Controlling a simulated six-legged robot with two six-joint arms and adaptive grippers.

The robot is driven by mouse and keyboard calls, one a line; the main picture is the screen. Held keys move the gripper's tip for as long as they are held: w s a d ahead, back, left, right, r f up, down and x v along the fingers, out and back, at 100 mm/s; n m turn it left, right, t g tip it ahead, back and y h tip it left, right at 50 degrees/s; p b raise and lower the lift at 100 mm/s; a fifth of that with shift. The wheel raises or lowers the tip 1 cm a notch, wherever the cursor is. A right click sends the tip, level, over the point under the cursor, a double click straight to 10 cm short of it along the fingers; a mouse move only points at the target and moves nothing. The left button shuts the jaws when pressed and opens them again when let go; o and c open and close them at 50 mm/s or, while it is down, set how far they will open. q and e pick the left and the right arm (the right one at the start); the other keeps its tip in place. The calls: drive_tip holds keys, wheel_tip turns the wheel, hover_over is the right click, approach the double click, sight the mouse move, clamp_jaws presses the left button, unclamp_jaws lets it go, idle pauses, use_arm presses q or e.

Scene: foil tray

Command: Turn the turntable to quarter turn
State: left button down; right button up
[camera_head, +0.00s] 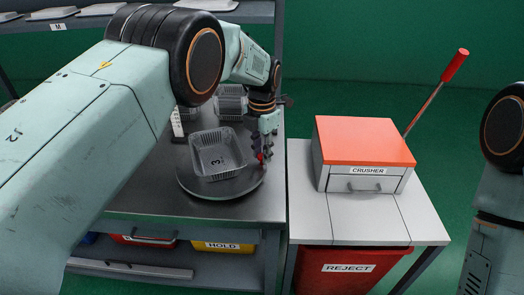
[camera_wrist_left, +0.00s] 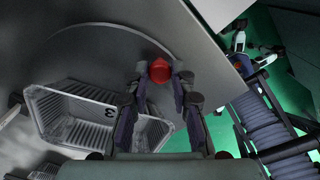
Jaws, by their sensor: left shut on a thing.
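The round grey turntable (camera_head: 225,190) sits on the metal table, with a clear ribbed tray marked 3 (camera_head: 217,155) on it. My left gripper (camera_head: 264,150) is at the turntable's right edge, shut on a small red knob (camera_head: 261,157). In the left wrist view the red knob (camera_wrist_left: 160,70) shows between the fingertips of my left gripper (camera_wrist_left: 160,82). The turntable's disc (camera_wrist_left: 95,45) and the tray (camera_wrist_left: 90,118) also show there, the tray beside the left finger.
A crusher (camera_head: 366,155) with an orange lid and a red-tipped lever stands on a side table to the right, above a red REJECT bin (camera_head: 350,268). A yellow HOLD bin (camera_head: 224,247) is under the metal table. Another clear tray (camera_head: 230,104) lies behind the turntable.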

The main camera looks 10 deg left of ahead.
use_arm(q)
drive_tip(key=c, duration=1.1)
unclamp_jaws()
drive_tip(key=shift+c, duration=0.2)
wheel_tip(320, 180, up, 12)
